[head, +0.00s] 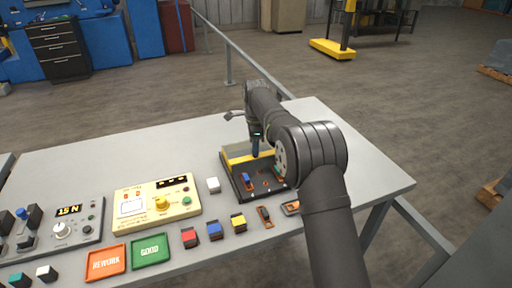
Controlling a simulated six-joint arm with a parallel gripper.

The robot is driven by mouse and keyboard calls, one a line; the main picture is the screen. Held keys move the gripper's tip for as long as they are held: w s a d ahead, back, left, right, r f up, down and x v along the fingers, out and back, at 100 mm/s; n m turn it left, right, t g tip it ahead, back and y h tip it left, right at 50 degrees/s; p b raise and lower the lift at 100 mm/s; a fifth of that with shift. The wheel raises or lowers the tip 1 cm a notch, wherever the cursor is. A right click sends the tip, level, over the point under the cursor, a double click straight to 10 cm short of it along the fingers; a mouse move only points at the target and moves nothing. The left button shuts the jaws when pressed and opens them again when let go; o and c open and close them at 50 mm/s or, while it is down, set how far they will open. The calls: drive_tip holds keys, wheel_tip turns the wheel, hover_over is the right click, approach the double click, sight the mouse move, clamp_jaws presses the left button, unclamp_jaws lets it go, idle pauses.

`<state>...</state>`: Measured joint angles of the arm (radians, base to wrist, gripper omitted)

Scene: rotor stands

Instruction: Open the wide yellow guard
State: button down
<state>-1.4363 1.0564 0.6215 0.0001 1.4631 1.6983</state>
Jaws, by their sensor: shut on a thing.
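The wide yellow guard (238,160) shows as a yellow strip across the back part of a dark rotor stand (236,184), near the right end of the table. My gripper (257,153) points down at the strip from above, and its jaws are shut on the guard. The arm and the small size hide the exact contact. The guard looks low against the stand; its hinge cannot be made out. On the stand's dark face are a blue part (246,178) and small orange-ringed parts (265,183). My arm covers the stand's right side.
Left of the stand are a white block (213,185), a cream panel with a yellow knob (157,204) and a grey panel (62,229). The table's back (150,150) is clear.

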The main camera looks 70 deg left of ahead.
drive_tip(key=c, duration=1.2)
unclamp_jaws()
wheel_tip(320, 180, up, 17)
drive_tip(key=shift+r, duration=0.2)
wheel_tip(320, 180, down, 17)
drive_tip(key=shift+f, duration=0.2)
idle(0.5)
